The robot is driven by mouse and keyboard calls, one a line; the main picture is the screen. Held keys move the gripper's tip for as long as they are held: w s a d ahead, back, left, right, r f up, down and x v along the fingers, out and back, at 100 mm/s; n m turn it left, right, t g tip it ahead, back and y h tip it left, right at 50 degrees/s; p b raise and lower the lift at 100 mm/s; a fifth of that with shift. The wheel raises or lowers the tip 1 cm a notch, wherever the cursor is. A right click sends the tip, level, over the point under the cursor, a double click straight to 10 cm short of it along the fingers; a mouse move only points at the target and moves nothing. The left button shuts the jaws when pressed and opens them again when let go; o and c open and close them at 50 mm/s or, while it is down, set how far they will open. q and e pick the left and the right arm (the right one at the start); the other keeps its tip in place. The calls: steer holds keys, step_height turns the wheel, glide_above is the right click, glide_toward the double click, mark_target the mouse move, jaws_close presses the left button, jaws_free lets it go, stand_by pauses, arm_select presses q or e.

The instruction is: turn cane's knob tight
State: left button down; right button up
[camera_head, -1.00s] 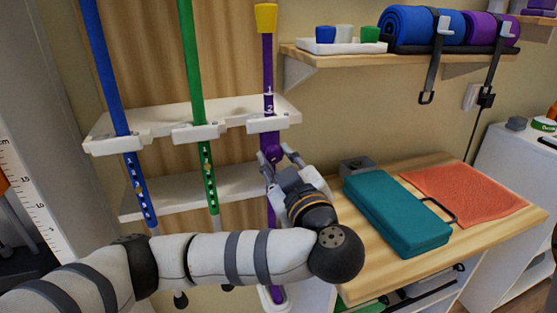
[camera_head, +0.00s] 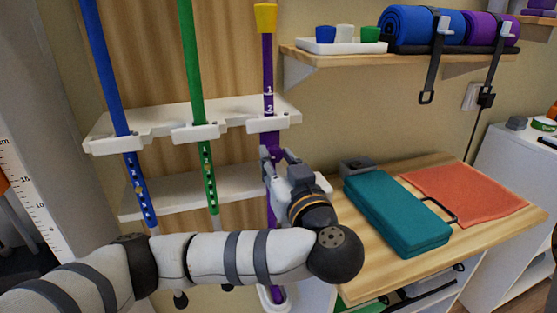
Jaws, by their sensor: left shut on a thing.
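The purple cane (camera_head: 267,70) stands upright in the white rack (camera_head: 275,121), with a yellow top and white number marks on its shaft. My left gripper (camera_head: 272,163) is at the cane just below the rack's upper shelf. Its fingers are shut on the cane's knob, which they hide from view. My left arm comes in from the left below the rack. My right gripper is not in view.
A blue cane (camera_head: 108,75) and a green cane (camera_head: 191,65) stand in the rack to the left. A teal case (camera_head: 396,212) and an orange towel (camera_head: 465,193) lie on the wooden table at right. A wall shelf (camera_head: 345,60) juts out above it.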

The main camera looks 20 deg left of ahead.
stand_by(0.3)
arm_select(q)
steer(key=c, duration=1.2)
jaws_free()
steer(key=v, duration=1.2)
